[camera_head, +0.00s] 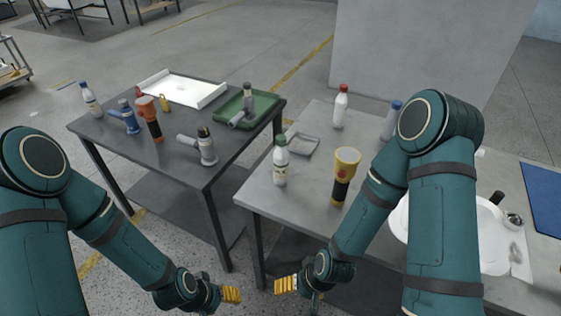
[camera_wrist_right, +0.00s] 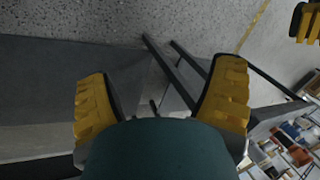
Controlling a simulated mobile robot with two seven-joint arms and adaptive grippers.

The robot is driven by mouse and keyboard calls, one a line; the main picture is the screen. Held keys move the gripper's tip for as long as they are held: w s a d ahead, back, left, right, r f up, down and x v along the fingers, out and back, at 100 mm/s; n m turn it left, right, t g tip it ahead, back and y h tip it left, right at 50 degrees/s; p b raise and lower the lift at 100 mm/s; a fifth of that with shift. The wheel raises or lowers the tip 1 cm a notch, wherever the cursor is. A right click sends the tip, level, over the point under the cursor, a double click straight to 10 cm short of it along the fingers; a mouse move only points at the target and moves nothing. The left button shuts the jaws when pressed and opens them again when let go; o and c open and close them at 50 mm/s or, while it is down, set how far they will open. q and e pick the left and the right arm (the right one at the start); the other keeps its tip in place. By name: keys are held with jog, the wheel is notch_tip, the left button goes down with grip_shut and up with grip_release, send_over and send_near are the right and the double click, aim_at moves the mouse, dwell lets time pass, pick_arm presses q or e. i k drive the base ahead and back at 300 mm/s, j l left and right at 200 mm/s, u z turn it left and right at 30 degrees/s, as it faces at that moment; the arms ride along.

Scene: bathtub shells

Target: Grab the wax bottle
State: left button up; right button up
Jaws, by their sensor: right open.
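Several bottles are in the head view, and I cannot read which is the wax bottle. On the right table (camera_head: 300,212) stand a white green-capped bottle (camera_head: 281,163), a white red-capped bottle (camera_head: 340,108) and a grey blue-capped bottle (camera_head: 390,122), partly hidden by my right arm. A white blue-capped bottle (camera_head: 91,100) stands on the left table. My right gripper (camera_head: 286,285) is low in front of the right table, apart from the bottles; its fingers are spread and empty in the wrist view (camera_wrist_right: 160,95). My left gripper (camera_head: 231,295) is low beside it, its opening unclear.
A white basin (camera_head: 490,250) is at right. The dark left table (camera_head: 165,168) holds tools, a white tray (camera_head: 188,92) and a green tray (camera_head: 268,104). A gap separates the tables.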

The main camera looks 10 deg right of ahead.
aim_at(280, 155)
jog(key=i+j, duration=0.25)
jog(key=j, duration=0.15)
jog(key=i+j, duration=0.2)
jog(key=j, duration=0.2)
jog(key=i+j, duration=0.25)
jog(key=j, duration=0.15)
jog(key=z, duration=0.05)
